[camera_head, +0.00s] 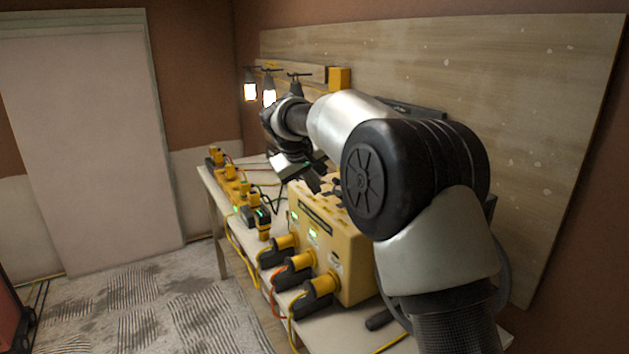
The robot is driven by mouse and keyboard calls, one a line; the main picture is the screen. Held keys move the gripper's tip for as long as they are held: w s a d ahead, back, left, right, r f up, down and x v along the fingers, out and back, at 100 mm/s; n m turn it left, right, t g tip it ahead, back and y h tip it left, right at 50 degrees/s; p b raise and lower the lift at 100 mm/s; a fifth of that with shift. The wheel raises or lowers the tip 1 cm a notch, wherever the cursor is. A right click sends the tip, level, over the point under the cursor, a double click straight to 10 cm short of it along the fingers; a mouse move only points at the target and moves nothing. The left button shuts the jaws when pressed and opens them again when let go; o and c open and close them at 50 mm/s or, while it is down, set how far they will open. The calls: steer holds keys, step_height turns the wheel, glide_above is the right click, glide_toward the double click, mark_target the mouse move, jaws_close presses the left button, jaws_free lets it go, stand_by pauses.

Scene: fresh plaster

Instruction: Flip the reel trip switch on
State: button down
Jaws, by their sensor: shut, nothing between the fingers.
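My arm reaches from the lower right over a table. My gripper (317,184) is small and dark here, just above the top of a yellow power box (345,252). It looks shut and empty; whether it touches the box I cannot tell. The box front has several yellow and black plugs in a row and small green lights. I cannot make out a reel or its trip switch; my arm covers the right part of the box and what lies behind it.
The pale table (213,187) runs along a wooden board (500,130). Another yellow socket strip (233,186) with plugs stands at its left end. Lit hanging lamps (269,97) are behind my arm. Cables hang over the front edge.

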steer(key=shift+w+d+f+p, duration=0.2)
steer(key=shift+w+d+f, duration=0.55)
steer(key=shift+w, duration=0.15)
steer(key=shift+w+d+f+p, duration=0.15)
steer(key=shift+w+d+f, duration=0.6)
steer(key=shift+w, duration=0.2)
steer(key=shift+w+d+f+p, duration=0.2)
steer(key=shift+w+d+f, duration=0.5)
steer(key=shift+w, duration=0.2)
